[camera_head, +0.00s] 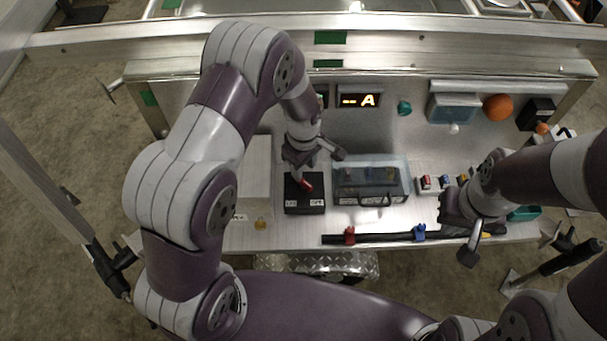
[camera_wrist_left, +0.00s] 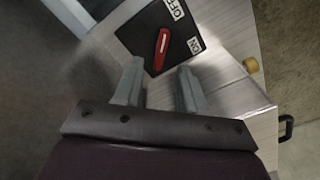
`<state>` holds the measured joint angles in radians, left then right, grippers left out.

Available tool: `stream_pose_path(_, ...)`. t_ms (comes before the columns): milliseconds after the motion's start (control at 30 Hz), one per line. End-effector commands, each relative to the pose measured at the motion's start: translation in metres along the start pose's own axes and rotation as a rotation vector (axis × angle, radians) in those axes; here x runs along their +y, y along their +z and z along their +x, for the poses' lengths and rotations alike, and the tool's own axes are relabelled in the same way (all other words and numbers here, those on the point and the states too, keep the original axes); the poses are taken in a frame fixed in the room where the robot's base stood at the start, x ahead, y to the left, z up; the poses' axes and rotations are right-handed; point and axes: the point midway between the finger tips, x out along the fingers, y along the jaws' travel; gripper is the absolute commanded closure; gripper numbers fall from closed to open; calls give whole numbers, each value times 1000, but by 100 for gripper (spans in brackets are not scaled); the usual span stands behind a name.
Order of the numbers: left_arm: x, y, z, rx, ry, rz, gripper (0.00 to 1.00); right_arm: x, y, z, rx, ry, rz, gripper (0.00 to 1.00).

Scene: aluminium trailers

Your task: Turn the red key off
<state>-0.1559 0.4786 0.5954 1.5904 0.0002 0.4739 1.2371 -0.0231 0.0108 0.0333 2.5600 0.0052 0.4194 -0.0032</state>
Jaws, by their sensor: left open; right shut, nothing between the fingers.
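The red key (camera_head: 307,186) sits on top of a black box (camera_head: 304,206) on the metal work surface. The red key also shows in the left wrist view (camera_wrist_left: 161,48), on the black box (camera_wrist_left: 175,22) with white OFF and ON labels. The key's long side lies between the two labels, and I cannot tell which one it points to. My left gripper (camera_head: 318,165) is open just above the key, and in the left wrist view its fingertips (camera_wrist_left: 158,72) are apart near the key's lower end. My right gripper (camera_head: 462,235) is shut and empty near the right front of the surface.
A clear-lidded case (camera_head: 371,181) stands right of the black box. A black bar (camera_head: 385,238) with red and blue clips lies along the front edge. An orange ball (camera_head: 497,107), a blue bin (camera_head: 452,108) and a display (camera_head: 359,100) reading "--A" are at the back.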

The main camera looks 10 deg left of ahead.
Motion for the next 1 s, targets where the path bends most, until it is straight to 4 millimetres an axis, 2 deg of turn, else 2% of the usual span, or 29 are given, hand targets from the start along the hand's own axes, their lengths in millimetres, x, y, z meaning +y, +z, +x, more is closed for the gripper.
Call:
stream_pose_path(100,1,0,-32,1,4,0,60,0,0,2,0,0,0,100)
stream_pose_path(200,1,0,-53,1,4,-1,60,0,0,2,0,0,0,100)
stream_pose_path(333,0,0,-68,0,2,-1,60,0,0,2,0,0,0,100)
stream_pose_path(867,0,0,-72,0,0,0,60,0,0,2,0,0,0,100)
stream_pose_path(933,0,0,-72,0,1,33,60,0,0,2,0,0,0,100)
stream_pose_path(1000,1,-1,-70,4,9,153,60,0,0,2,0,0,0,100)
